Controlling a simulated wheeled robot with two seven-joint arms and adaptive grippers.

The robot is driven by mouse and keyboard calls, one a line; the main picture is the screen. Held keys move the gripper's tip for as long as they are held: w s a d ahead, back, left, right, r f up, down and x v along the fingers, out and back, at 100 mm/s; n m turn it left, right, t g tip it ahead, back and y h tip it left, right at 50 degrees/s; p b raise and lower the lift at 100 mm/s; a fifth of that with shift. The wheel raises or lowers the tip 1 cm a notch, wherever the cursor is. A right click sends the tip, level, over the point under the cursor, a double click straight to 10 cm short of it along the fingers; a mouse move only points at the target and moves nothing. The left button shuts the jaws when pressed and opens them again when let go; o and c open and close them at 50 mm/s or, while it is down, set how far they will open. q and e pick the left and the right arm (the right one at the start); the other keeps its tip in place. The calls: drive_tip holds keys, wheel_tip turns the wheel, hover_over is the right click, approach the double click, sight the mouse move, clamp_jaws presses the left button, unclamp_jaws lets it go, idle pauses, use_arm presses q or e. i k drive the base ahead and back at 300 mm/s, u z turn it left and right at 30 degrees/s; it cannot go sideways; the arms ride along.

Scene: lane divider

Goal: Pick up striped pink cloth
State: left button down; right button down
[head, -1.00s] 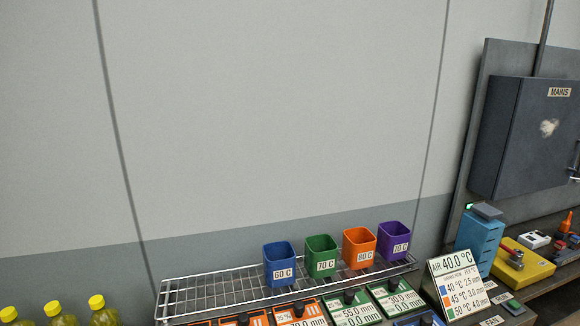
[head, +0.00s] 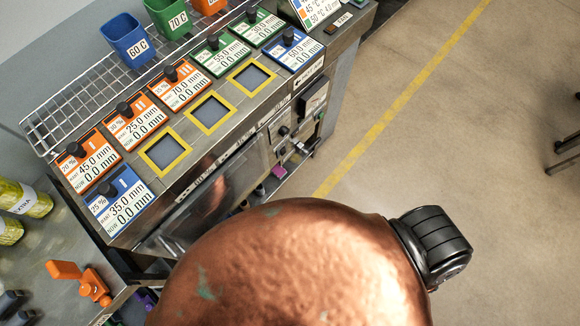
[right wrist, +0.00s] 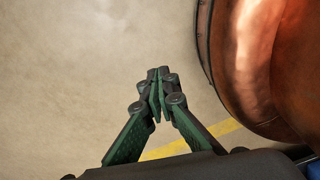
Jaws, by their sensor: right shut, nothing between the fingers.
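I cannot make out a striped pink cloth in either view. My right gripper (right wrist: 159,76) shows in the right wrist view with its green-and-black fingers brought together at the tips. It is shut and empty, above bare floor. Neither gripper shows in the head view, and my left gripper is in no view. A small pink-purple item (head: 278,171) lies low beside the machine bench in the head view, too small to identify.
A metal bench (head: 232,120) with label plates, black knobs and yellow-framed windows fills the upper left. Blue (head: 128,40) and green (head: 167,17) bins stand on a wire rack behind it. Open floor (head: 460,150) with a yellow line (head: 385,120) lies to the right.

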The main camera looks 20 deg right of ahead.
sight(278, 172)
drive_tip(key=z, duration=0.5)
drive_tip(key=k, duration=1.05)
drive_tip(key=u, duration=0.8)
